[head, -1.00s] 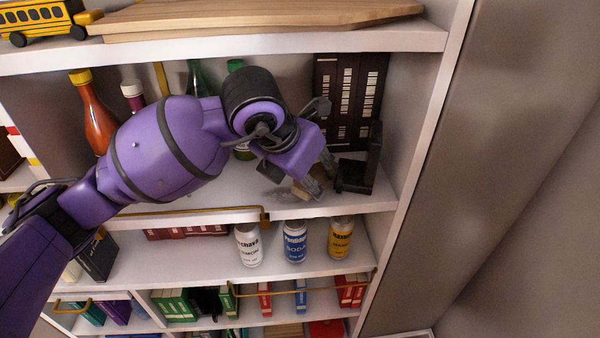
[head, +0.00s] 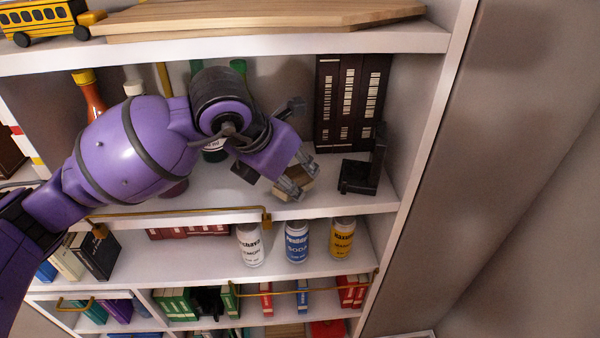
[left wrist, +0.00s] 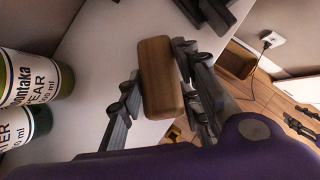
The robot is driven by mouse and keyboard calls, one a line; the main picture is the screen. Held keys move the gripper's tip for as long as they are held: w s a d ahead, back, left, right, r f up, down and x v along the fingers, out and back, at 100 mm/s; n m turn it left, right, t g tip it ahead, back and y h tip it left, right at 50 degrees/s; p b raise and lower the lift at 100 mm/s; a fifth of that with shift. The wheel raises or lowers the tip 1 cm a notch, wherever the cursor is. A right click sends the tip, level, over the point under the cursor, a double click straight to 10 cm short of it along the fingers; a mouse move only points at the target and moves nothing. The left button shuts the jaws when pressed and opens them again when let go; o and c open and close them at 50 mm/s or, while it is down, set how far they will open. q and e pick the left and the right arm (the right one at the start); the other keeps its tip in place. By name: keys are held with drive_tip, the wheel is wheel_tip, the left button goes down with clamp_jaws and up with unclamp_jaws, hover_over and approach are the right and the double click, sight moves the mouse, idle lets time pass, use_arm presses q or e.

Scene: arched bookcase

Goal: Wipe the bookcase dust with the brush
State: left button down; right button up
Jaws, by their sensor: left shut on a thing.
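The arched bookcase (head: 418,150) fills most of the head view. My left gripper (head: 298,175) is over its middle shelf, shut on the brush, a brown wooden block (left wrist: 158,75). In the head view a small tan part of the brush (head: 307,183) shows between the fingers, low at the shelf's front. Bristles are hidden, so contact with the shelf cannot be told. I make out no clear dust patch now. Dark jointed parts at the right edge of the left wrist view may be my right gripper (left wrist: 300,125); its state cannot be told.
A dark bookend (head: 358,178) and dark binders (head: 340,110) stand right of the gripper. Bottles stand behind my arm, including an orange one (head: 93,98). Cans (head: 297,242) stand on the shelf below. A wooden board (head: 270,17) lies above.

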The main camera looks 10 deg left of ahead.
use_arm(q)
drive_tip(key=shift+s+a+f+b, duration=0.15)
drive_tip(key=shift+s+a, duration=0.15)
drive_tip(key=shift+a, duration=0.8)
drive_tip(key=shift+s+a+b, duration=0.2)
drive_tip(key=shift+s+a, duration=0.15)
drive_tip(key=shift+a, duration=0.75)
drive_tip(key=shift+s+a+f+b, duration=0.15)
drive_tip(key=shift+s+a, duration=0.15)
drive_tip(key=shift+a, duration=0.8)
drive_tip(key=shift+w+r, duration=0.1)
drive_tip(key=shift+w, duration=0.15)
drive_tip(key=shift+w+d+r, duration=0.1)
drive_tip(key=shift+w+d, duration=0.2)
drive_tip(key=shift+d, duration=0.65)
drive_tip(key=shift+w+d+r, duration=0.1)
drive_tip(key=shift+w+d, duration=0.15)
drive_tip(key=shift+d, duration=0.65)
use_arm(e)
drive_tip(key=shift+s+f, duration=0.4)
drive_tip(key=shift+f, duration=0.25)
use_arm(q)
drive_tip(key=shift+d, duration=0.1)
